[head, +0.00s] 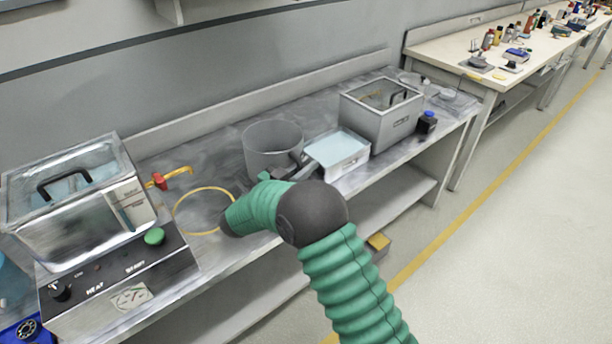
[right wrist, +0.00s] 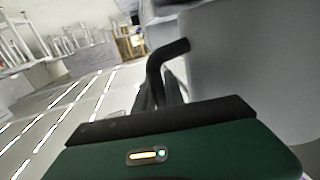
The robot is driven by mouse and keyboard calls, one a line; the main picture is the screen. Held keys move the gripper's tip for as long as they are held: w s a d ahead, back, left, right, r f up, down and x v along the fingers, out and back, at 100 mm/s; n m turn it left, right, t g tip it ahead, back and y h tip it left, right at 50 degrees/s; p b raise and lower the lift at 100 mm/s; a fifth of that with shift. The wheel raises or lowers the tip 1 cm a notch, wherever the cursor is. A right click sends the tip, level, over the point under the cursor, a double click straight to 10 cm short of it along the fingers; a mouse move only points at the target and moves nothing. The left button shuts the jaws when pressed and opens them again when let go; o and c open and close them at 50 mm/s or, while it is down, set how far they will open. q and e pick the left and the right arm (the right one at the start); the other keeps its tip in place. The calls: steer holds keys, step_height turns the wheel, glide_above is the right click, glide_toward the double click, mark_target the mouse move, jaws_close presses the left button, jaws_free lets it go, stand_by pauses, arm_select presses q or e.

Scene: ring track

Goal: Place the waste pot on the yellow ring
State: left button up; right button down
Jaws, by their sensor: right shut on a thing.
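The waste pot (head: 271,136) is a grey open-topped cylinder on or just above the metal bench, right of the yellow ring (head: 177,207). The ring is a thin empty circle lying flat on the bench; my green right arm hides its right edge. My right gripper (head: 297,162) is at the pot's right front side, shut on its handle, partly hidden by my arm. In the right wrist view the dark bent handle (right wrist: 158,68) meets the pale pot wall (right wrist: 245,65). I cannot tell whether the pot touches the bench. My left gripper is not in view.
A lidded heating bath (head: 85,190) stands left of the ring, with a red-and-yellow tap (head: 160,180) beside it. Right of the pot are a white tray (head: 340,163), a grey lidded box (head: 375,125) and a dark bottle (head: 426,123). The floor in front is clear.

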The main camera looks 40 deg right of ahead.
steer(key=shift+w+d+f, duration=0.15)
steer(key=shift+f, duration=1.55)
steer(key=c, duration=1.4)
jaws_free()
steer(key=shift+f, duration=0.1)
